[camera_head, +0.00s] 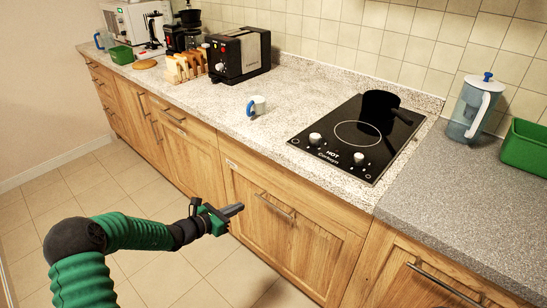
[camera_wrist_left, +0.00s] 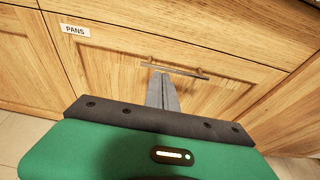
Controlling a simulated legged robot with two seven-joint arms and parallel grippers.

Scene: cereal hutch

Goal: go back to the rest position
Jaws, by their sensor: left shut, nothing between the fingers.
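My left gripper (camera_head: 232,211) hangs in front of the wooden lower cabinets, below the counter's front edge. Its fingers are shut with nothing between them and point toward a cabinet front with a metal bar handle (camera_head: 275,207). In the left wrist view the closed fingers (camera_wrist_left: 162,92) overlap the handle (camera_wrist_left: 175,69) in the picture; whether they touch it I cannot tell. A label reading PANS (camera_wrist_left: 75,30) is on that cabinet front. The front looks closed. My right gripper is not in view.
The tiled floor (camera_head: 160,279) is clear.

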